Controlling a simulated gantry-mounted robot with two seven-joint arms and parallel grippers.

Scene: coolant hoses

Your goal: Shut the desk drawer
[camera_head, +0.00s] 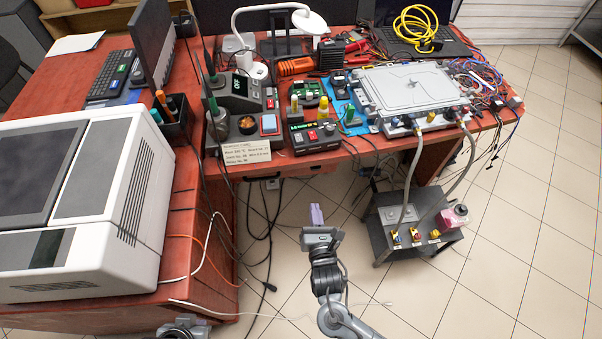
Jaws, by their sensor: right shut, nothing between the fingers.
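The desk drawer (292,169) shows as a narrow reddish front under the front edge of the red desk, in the middle of the head view. From this steep angle I cannot tell how far out it stands. My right gripper (316,214), with purple fingertips, is shut and empty. It is in front of and below the drawer in the picture, apart from it, pointing toward the desk. Part of my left gripper (183,328) shows at the bottom edge. Its fingers are not clearly visible.
A large white machine (85,200) stands on the left desk wing. Black cables (262,235) hang below the desk. A small grey stand (405,230) with hoses running up to a metal case (410,88) is on the right. The tiled floor around my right gripper is mostly clear.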

